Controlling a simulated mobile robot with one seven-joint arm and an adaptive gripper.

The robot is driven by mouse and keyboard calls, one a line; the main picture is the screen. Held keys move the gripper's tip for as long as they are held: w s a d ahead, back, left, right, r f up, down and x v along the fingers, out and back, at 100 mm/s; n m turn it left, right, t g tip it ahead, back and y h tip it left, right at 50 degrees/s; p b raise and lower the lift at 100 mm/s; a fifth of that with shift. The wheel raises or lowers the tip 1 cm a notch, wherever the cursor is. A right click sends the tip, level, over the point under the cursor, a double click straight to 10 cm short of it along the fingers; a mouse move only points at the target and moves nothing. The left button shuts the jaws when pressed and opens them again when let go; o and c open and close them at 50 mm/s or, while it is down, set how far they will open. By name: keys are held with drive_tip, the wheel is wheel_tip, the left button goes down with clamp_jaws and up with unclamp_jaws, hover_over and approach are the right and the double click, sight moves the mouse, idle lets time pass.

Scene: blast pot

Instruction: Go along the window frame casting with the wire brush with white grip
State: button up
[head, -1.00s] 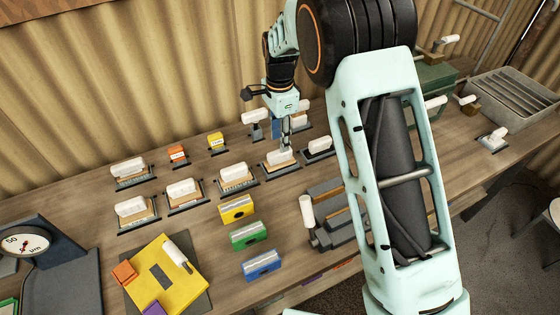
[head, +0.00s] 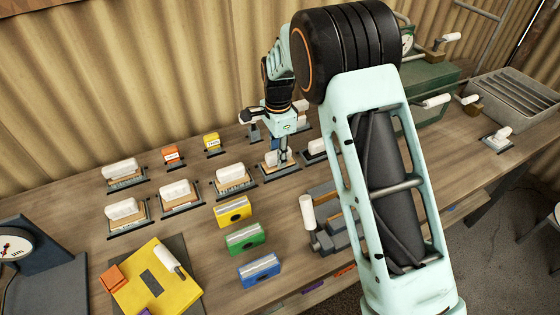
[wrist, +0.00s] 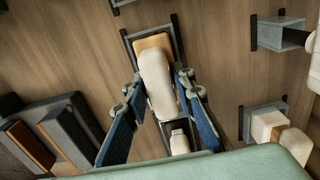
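Several brush-like tools with white grips stand in shallow holders on the bench. One white-gripped tool (wrist: 155,75) with a tan body lies straight under my gripper. My gripper (wrist: 160,82) points down, its two blue fingers on either side of that white grip, open, with narrow gaps. In the head view my gripper (head: 277,152) is low over the back row. The tool's bristles are hidden, so I cannot tell its kind. A yellow plate (head: 135,297) with a dark rectangular middle lies at the front left; I cannot tell whether it is the window frame casting.
Yellow, green (head: 244,239) and blue (head: 259,270) blocks stand mid-bench. A dark grey vise-like fixture (head: 335,235) is right of them. A gauge (head: 15,247) stands far left, a slatted grey tray (head: 512,100) far right. A corrugated wall closes the back.

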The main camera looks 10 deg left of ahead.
clamp_jaws()
drive_tip(key=shift+r, duration=0.1)
drive_tip(key=shift+r+p, duration=1.7)
drive_tip(key=shift+r, duration=0.95)
